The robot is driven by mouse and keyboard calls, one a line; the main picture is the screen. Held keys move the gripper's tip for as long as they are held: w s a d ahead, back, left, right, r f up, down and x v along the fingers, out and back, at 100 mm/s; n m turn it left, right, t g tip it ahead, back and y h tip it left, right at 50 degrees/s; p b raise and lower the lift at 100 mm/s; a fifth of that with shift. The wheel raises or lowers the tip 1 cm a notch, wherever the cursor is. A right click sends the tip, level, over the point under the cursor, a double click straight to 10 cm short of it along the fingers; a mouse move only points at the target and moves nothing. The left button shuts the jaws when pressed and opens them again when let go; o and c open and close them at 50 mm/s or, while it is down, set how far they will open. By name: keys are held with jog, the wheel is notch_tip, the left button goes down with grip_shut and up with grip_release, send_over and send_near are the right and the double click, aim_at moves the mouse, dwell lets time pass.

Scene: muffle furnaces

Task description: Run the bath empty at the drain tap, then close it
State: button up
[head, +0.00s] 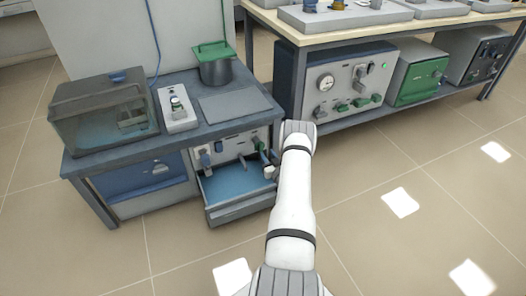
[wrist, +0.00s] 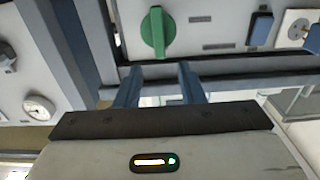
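A green tap handle (wrist: 157,32) stands on a pale panel in the wrist view, just beyond my fingertips and roughly centred between them. My gripper (wrist: 158,72) has its two blue fingers apart with nothing between them. In the head view, my arm reaches to the right end of the low bench's front panel (head: 235,147) and hides most of the gripper. A clear tank (head: 90,122) with bluish water in its lower part stands on the left of the bench. Which handle is the drain tap is not marked legibly.
A blue-floored open drawer or tray (head: 233,187) juts out below the panel. A green-lidded pot (head: 214,66) and a small white device (head: 177,110) stand on the bench. A table (head: 330,34) with instruments beneath is close on the right. The floor in front is clear.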

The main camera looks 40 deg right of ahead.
aim_at(262, 146)
jog(key=b+x, duration=0.1)
jog(key=x, duration=0.4)
jog(key=shift+w, duration=0.3)
jog(key=shift+c, duration=0.4)
grip_shut()
